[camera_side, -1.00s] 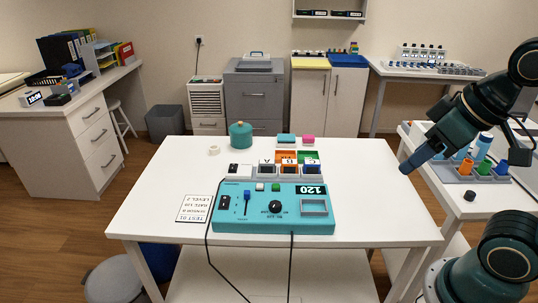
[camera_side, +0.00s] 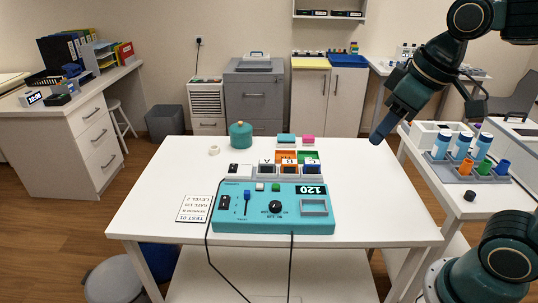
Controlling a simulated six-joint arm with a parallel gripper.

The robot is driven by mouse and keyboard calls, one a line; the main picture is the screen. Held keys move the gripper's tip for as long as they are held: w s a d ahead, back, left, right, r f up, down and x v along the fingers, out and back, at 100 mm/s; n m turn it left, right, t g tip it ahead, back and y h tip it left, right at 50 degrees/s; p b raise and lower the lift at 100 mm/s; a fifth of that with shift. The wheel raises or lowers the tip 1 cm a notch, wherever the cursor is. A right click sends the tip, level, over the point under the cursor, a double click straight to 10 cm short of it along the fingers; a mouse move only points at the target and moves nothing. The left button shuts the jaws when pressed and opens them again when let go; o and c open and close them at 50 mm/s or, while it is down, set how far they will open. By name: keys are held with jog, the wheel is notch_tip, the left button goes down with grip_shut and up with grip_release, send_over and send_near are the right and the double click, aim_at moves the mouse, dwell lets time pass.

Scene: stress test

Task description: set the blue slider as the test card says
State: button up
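The blue slider (camera_side: 247,195) is a small blue knob in a slot on the left part of the teal control box (camera_side: 228,221), near the slot's upper end in the picture. The test card (camera_side: 194,209) is white with black print and lies on the table left of the box; it reads "TEST 01", a line I cannot read surely, "LEVEL 2". My gripper (camera_side: 376,139) is at the table's right edge, up and to the right of the box, well apart from the slider. Its dark blue tip points down-left. I cannot tell whether its fingers are apart.
A dial (camera_side: 275,206) and a display reading 120 (camera_side: 311,190) are on the box. Coloured bins (camera_side: 286,169) stand behind it, with a teal pot (camera_side: 240,135) farther left. A side table (camera_side: 440,188) with bottles stands right. The table's (camera_side: 365,210) right part is clear.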

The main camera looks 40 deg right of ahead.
jog(key=w+a+n+g, duration=0.1)
jog(key=w+n, duration=0.1)
jog(key=w, duration=0.8)
jog(key=n+g, duration=0.4)
jog(key=n, duration=0.1)
send_over(247, 192)
notch_tip(247, 192, down, 15)
jog(key=shift+f, duration=0.2)
jog(key=shift+w+f, duration=0.1)
jog(key=shift+f, duration=6.8)
jog(key=shift+c, duration=0.4)
